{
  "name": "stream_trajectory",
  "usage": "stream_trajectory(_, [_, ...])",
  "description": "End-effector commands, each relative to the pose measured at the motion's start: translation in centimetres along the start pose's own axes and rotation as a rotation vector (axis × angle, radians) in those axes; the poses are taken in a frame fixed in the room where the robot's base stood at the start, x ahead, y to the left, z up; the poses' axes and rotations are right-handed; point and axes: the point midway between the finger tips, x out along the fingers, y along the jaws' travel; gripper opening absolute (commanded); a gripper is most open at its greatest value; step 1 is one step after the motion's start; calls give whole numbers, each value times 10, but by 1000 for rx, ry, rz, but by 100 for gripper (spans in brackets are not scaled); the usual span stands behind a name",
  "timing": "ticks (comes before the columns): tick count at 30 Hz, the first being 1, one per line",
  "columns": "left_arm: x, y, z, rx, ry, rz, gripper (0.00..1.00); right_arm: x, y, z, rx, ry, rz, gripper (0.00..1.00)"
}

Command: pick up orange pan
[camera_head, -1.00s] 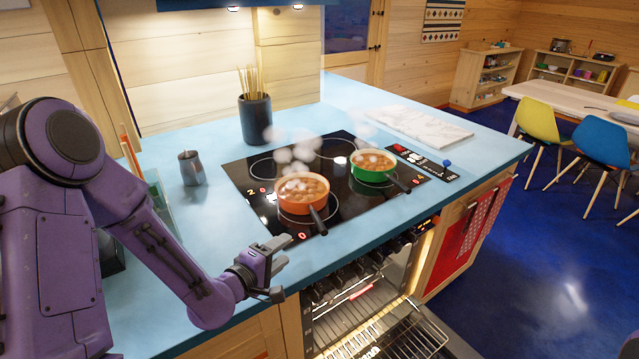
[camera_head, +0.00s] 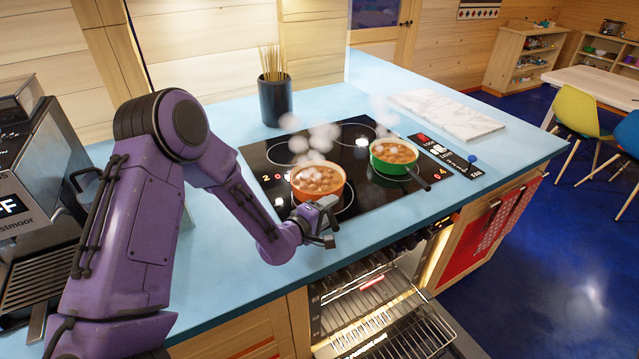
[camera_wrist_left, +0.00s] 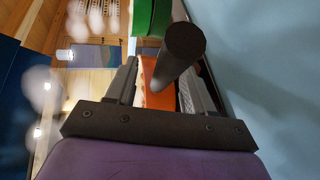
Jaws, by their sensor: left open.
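The orange pan (camera_head: 320,190), filled with brown steaming food, sits on the black cooktop. Its orange wall (camera_wrist_left: 155,80) also shows in the wrist view. My left gripper (camera_head: 328,222) is right at the near side of the pan and hides its handle in the head view. In the wrist view the dark handle (camera_wrist_left: 178,58) points towards the camera, in the gap between the two open fingers (camera_wrist_left: 160,90). Whether a finger touches the handle cannot be told. My right gripper is not in view.
A green pan (camera_head: 393,165) stands on the cooktop (camera_head: 265,160), right of the orange one. A dark utensil pot (camera_head: 275,103) and a white marble board (camera_head: 450,115) stand farther back. An open oven with a rack (camera_head: 400,335) lies below the counter's front. A coffee machine (camera_head: 40,170) is at left.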

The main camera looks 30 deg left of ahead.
Motion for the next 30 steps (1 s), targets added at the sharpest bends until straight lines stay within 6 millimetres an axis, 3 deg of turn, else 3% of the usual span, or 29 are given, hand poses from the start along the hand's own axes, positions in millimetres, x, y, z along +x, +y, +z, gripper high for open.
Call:
stream_trajectory(7, [3,-1,0,-1,1,0,53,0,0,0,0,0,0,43])
stream_trajectory(12, [3,-1,-1,-1,2,0,0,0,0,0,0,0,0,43])
stream_trajectory(30, [3,-1,-1,-1,2,-1,0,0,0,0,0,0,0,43])
